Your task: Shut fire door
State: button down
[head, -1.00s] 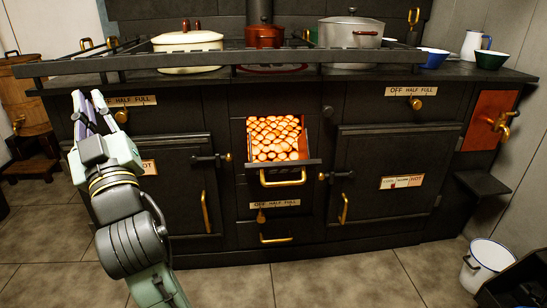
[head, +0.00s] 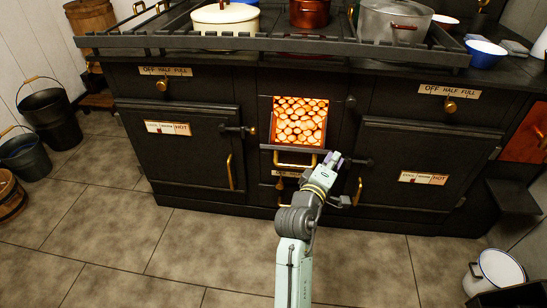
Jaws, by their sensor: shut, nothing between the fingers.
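The firebox opening (head: 300,120) in the middle of the black range shows glowing orange coals, uncovered. The fire door (head: 282,149) is open at the bottom of this opening, seen as a dark edge with a brass handle (head: 293,164) below it. My gripper (head: 333,158) is shut and empty. In the picture it sits just right of the handle, in front of the range; I cannot tell whether it touches the door. My gripper and wrist hide part of the range front there.
Oven doors with brass handles (head: 229,172) flank the firebox, and dark latches (head: 238,130) stick out beside it. A rail (head: 270,42) runs along the cooktop, with pots behind. A white bucket (head: 494,270) stands at lower right. The tiled floor in front is clear.

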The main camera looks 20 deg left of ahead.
jog(key=s+a+f+n+y, duration=0.3)
jog(key=s+a+f+n, duration=0.4)
jog(key=n, duration=0.5)
jog(key=s+a+f+n+y, duration=0.4)
jog(key=s+a+n, duration=0.2)
jog(key=a+n, duration=0.5)
jog(key=w+a+r+n+p, duration=0.1)
jog(key=w+r+p, duration=0.2)
jog(key=w, duration=0.9)
jog(key=shift+a+r+n+t+p, duration=0.2)
jog(key=shift+r+n+t+p, duration=0.05)
jog(key=shift+n+t+p, duration=0.15)
